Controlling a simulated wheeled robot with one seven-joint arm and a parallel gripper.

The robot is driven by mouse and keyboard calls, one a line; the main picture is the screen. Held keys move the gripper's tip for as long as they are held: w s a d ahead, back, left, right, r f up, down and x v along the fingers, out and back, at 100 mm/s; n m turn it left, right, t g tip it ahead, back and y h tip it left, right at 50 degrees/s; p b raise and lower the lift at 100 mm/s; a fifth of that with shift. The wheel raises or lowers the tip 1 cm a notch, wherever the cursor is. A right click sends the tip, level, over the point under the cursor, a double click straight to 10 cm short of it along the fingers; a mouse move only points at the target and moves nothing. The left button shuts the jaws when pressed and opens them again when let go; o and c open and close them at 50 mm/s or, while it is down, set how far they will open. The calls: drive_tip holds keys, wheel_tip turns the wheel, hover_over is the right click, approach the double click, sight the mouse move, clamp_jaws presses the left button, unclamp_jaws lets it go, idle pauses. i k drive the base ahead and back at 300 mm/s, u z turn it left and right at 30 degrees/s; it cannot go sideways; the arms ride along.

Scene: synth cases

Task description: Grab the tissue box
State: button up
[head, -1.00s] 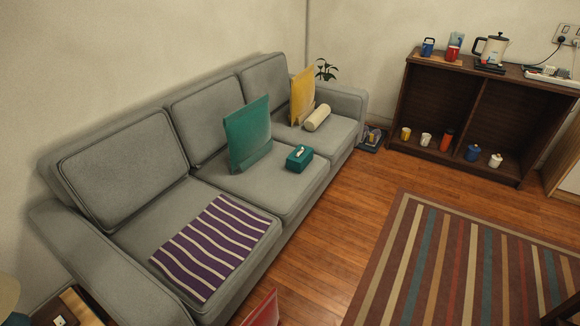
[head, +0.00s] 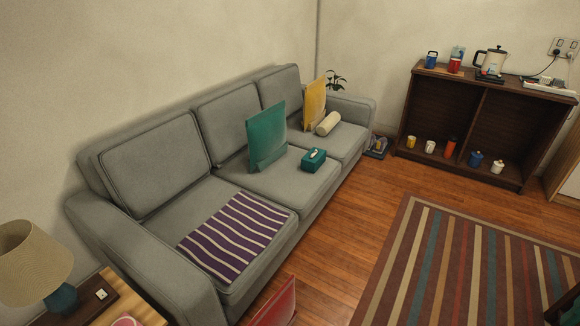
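My gripper does not show in the head view.
A striped purple blanket (head: 238,236) lies on the near seat. A yellow cushion (head: 314,101) and a cream bolster (head: 327,123) are on the far seat. A lamp (head: 36,262) stands at lower left.

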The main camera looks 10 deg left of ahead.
sight(313, 161)
drive_tip(key=u, duration=0.55)
drive_tip(key=i, duration=1)
drive_tip(key=k, duration=1.1)
drive_tip(key=z, duration=0.9)
drive_tip(key=i, duration=2.2)
drive_tip(key=u, duration=0.95)
drive_tip(key=i, duration=0.75)
drive_tip(key=u, duration=0.6)
